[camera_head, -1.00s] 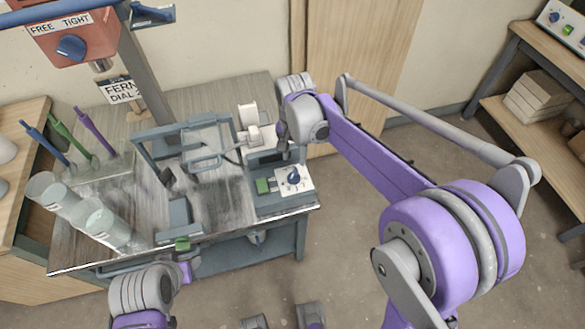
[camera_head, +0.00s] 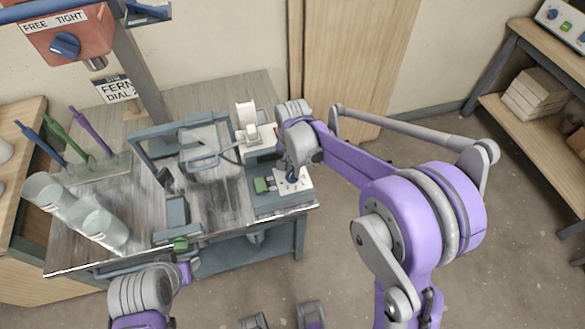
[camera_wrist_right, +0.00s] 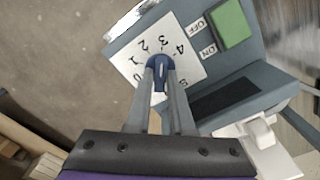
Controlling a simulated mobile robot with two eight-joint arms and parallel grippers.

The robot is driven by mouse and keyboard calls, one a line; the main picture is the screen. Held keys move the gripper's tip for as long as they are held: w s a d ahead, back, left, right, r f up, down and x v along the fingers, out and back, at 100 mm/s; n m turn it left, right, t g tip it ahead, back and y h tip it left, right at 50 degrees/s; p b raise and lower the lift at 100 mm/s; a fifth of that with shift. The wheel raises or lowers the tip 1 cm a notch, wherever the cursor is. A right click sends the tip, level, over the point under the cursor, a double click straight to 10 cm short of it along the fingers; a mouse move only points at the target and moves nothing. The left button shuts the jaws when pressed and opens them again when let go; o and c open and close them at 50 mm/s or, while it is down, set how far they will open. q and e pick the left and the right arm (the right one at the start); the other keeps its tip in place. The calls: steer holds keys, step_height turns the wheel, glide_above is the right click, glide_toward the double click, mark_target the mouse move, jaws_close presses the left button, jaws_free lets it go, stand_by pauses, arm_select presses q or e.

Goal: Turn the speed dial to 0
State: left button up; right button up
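The speed dial is a blue knob (camera_wrist_right: 160,66) on a white plate (camera_wrist_right: 128,62) marked 0 to 5, with a green button (camera_wrist_right: 232,22) and ON and OFF labels beside it. In the head view the dial (camera_head: 292,175) is partly covered by my right gripper (camera_head: 291,171). In the right wrist view the two fingers of my right gripper (camera_wrist_right: 161,84) lie on either side of the knob. I cannot tell whether they press on it. The knob's exact setting is unclear. My left gripper (camera_head: 188,268) is near the table's front edge; its fingers are not clear.
The dial's grey-blue machine (camera_head: 285,204) stands at the table's right front corner. Left of it are a frame (camera_head: 150,150), clear cylinders (camera_head: 100,226) and coloured-handled tools (camera_head: 90,131). A red FREE/TIGHT box (camera_head: 80,38) hangs above. Open floor lies to the right.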

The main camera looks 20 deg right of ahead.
jaws_close()
steer(key=shift+n, duration=0.4)
steer(key=n+b, duration=0.1)
steer(key=n, duration=0.3)
steer(key=shift+n, duration=0.3)
steer(key=n+b, duration=0.1)
steer(key=n, duration=0.5)
steer(key=shift+a, duration=0.1)
steer(key=n, duration=0.6)
steer(key=shift+n, duration=0.4)
steer(key=n+b, duration=0.1)
steer(key=n, duration=0.4)
steer(key=shift+n, duration=0.3)
steer(key=o, duration=0.5)
jaws_free()
